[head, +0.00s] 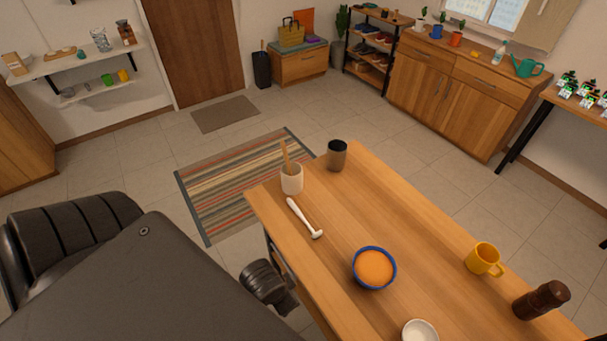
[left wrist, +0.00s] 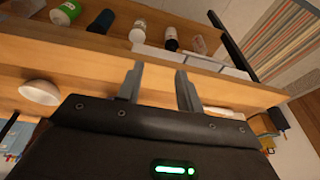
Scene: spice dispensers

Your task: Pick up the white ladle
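The white ladle (head: 303,217) lies on the wooden table (head: 330,262) near its left edge in the head view. Its handle points towards a white cup, and its small head faces the front. My left gripper (left wrist: 160,67) shows in the left wrist view with its two grey fingers apart and nothing between them. It is close to the wooden table edge. In the head view my left arm is at the lower left, beside the table, and its fingers cannot be made out. My right gripper is in neither view.
Near the ladle stand a white cup with a wooden utensil (head: 292,182), a dark cup (head: 337,155) and a blue bowl of orange contents (head: 374,268). A yellow mug (head: 484,260), a brown grinder (head: 541,300) and a small white bowl (head: 420,331) are further right.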

